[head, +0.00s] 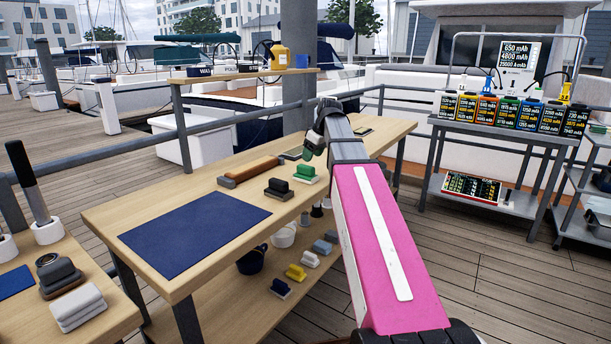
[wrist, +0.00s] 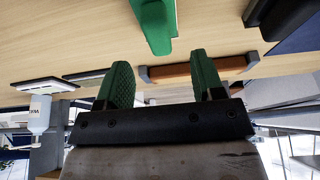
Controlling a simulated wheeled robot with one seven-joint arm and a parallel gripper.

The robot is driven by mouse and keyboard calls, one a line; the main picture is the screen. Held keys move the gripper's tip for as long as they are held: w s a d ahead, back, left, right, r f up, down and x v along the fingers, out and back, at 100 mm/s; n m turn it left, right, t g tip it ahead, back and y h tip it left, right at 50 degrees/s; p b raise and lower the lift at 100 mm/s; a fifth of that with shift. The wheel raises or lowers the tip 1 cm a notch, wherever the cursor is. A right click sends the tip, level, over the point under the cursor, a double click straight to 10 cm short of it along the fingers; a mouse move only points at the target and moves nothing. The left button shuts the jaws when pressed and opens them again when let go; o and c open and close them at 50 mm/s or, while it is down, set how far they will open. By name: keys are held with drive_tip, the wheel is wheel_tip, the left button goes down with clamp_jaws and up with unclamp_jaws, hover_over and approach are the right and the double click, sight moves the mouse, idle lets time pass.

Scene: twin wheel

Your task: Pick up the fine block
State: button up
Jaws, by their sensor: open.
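Two small handled blocks stand on the wooden workbench. No marking readable here shows which is the fine block. My gripper (head: 309,150) is above the bench, just behind and above the green block. In the wrist view, my gripper (wrist: 163,80) has its green fingers apart with nothing between them. The green block (wrist: 156,25) shows beyond the fingers at the top, and the dark block (wrist: 272,18) at the upper right.
A long orange-brown tool (head: 250,171) lies behind the blocks, and a blue mat (head: 195,234) covers the bench's near left. Dark flat items (head: 363,132) lie farther back. Several small blocks, including a yellow one (head: 296,272), sit on the lower shelf. A railing runs behind.

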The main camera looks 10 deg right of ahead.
sight(306, 166)
drive_tip(key=shift+w+x, duration=0.15)
drive_tip(key=shift+x, duration=1.6)
drive_tip(key=shift+w+x, duration=0.15)
drive_tip(key=shift+x, duration=1.65)
drive_tip(key=shift+a+r, duration=0.1)
drive_tip(key=shift+r, duration=0.05)
drive_tip(key=c, duration=1)
